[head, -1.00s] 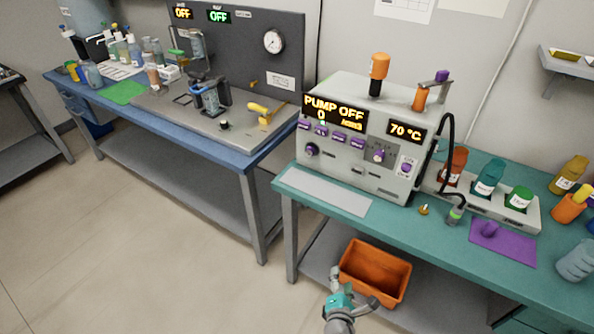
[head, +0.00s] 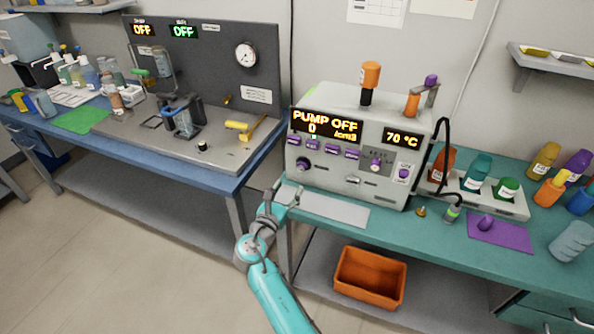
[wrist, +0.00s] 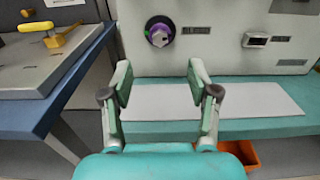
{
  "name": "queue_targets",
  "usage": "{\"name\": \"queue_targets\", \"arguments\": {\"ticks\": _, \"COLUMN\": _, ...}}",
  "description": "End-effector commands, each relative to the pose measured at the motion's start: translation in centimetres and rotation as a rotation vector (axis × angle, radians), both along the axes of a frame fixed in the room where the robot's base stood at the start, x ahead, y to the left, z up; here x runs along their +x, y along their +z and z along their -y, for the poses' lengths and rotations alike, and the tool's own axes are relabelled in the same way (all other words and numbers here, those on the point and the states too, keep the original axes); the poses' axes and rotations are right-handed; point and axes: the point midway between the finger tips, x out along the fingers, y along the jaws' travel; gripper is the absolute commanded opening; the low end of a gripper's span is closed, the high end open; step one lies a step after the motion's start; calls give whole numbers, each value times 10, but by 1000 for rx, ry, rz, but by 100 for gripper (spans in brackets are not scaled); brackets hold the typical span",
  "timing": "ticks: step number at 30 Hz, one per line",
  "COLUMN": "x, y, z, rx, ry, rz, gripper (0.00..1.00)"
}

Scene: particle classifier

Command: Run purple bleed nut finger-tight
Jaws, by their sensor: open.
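A round purple-rimmed fitting (head: 303,164), which looks like the bleed nut, sits low on the left of the grey pump unit's front (head: 330,178). In the wrist view the purple fitting (wrist: 159,34) shows a metallic face, ahead of the fingers and roughly centred between them. My gripper (head: 285,189) is open and empty at the left front edge of the teal bench, below and short of the fitting. In the wrist view my gripper (wrist: 162,82) has both fingers apart, touching nothing. I cannot tell how far the nut is threaded on.
A pale strip (head: 330,208) lies before the pump unit. A blue bench (head: 215,172) adjoins on the left, with a yellow-handled tool (head: 246,128). An orange bin (head: 370,277) stands on the lower shelf. Bottles and a purple mat (head: 500,235) are on the right.

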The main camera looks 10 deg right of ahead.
Motion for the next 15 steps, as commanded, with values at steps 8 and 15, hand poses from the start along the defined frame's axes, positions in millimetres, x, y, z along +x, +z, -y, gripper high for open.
{"name": "queue_targets", "arguments": {"ticks": 8, "x": 40, "y": 1, "z": 30, "rx": 2, "ry": -3, "rz": 1, "gripper": 60}}
{"name": "queue_targets", "arguments": {"ticks": 15, "x": 66, "y": 0, "z": 49, "rx": 2, "ry": 0, "rz": 0, "gripper": 60}}
